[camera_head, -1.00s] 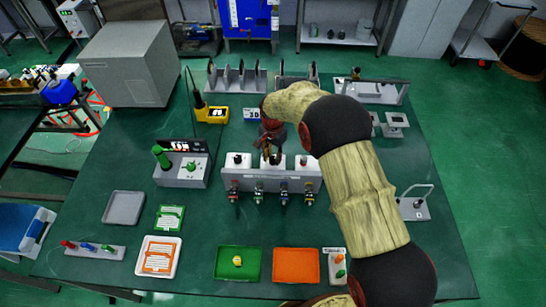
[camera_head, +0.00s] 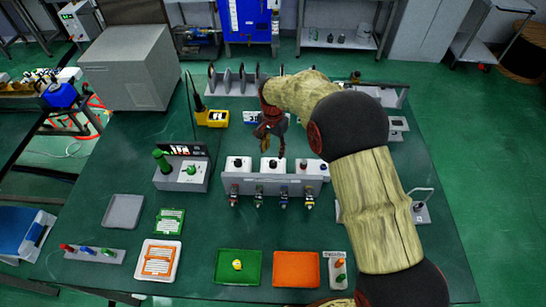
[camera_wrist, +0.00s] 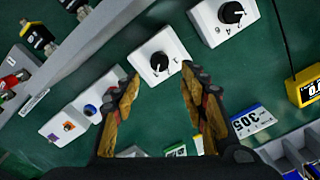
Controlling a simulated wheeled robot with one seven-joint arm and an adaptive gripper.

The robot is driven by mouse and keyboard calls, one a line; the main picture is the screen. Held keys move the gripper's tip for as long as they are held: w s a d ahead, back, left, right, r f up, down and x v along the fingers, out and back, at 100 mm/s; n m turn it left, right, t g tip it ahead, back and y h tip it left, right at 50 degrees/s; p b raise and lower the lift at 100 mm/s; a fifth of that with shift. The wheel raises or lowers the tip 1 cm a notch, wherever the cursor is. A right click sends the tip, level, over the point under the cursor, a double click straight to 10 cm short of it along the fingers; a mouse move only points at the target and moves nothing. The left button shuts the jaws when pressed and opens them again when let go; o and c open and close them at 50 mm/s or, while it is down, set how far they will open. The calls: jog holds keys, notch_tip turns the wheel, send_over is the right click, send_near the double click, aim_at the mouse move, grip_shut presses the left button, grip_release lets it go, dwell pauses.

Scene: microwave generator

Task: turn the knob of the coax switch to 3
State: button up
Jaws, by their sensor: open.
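A white box with a round black knob (camera_wrist: 159,62) lies just past my fingertips in the wrist view. The knob has a white pointer mark, and the letters around it are too small to read surely. It appears to be the middle box (camera_head: 269,166) behind the grey panel in the head view. A second white box with a black knob (camera_wrist: 232,13) stands beside it, at the left (camera_head: 238,164) in the head view. I cannot tell which is the coax switch. My gripper (camera_wrist: 160,82) is open and empty, its fingers apart either side of the near box; it also shows in the head view (camera_head: 268,132).
The grey panel (camera_head: 270,186) carries several connectors in front of the boxes. A number sign (camera_wrist: 252,121) and a yellow meter (camera_wrist: 305,85) stand behind. Trays (camera_head: 238,281) lie at the table's front.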

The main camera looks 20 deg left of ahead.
jog(key=shift+r, duration=2.35)
